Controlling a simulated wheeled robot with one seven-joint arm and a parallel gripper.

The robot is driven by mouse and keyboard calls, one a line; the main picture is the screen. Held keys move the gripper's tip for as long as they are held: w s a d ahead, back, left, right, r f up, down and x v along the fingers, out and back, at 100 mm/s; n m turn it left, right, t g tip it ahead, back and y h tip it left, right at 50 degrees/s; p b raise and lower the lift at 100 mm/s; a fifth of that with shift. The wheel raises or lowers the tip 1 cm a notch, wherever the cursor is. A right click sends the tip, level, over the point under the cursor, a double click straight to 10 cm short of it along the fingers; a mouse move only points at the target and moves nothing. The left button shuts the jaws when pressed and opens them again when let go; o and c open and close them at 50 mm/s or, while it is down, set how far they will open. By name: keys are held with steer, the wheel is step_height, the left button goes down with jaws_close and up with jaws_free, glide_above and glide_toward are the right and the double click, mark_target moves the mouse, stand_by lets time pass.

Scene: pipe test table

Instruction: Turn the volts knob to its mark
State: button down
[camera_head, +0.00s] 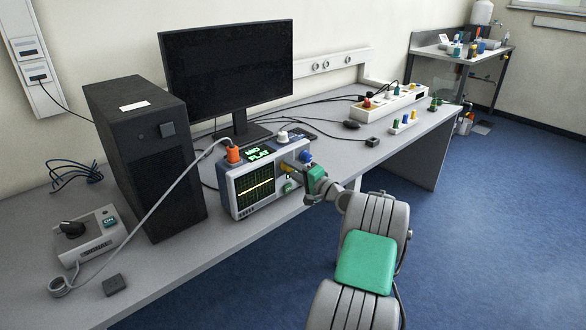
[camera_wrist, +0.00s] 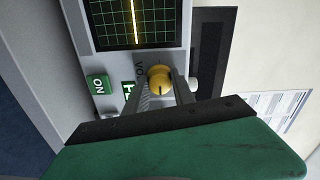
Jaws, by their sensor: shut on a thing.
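The volts knob (camera_wrist: 160,79) is a round yellow knob with a dark pointer line, on the front of the oscilloscope (camera_head: 231,184). In the wrist view the fingers of my gripper (camera_wrist: 163,90) lie on either side of it and are shut on it. Part of the lettering beside the knob is hidden by a finger, and I cannot make out its mark. In the head view my gripper (camera_head: 299,171) is at the right side of the oscilloscope's front.
The oscilloscope's screen (camera_wrist: 138,20) shows a yellow trace. An orange plug (camera_head: 233,155) with a grey cable is on the oscilloscope. A black computer tower (camera_head: 150,165) stands to its left.

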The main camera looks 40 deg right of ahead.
steer(key=shift+a+f, duration=0.1)
steer(key=shift+f, duration=0.1)
steer(key=c, duration=1.5)
jaws_free()
steer(key=o, duration=0.4)
steer(key=shift+r, duration=0.15)
steer(key=shift+o, duration=0.2)
steer(key=shift+s, duration=0.15)
steer(key=s, duration=0.7)
steer(key=shift+s+d, duration=0.2)
steer(key=shift+s, duration=0.1)
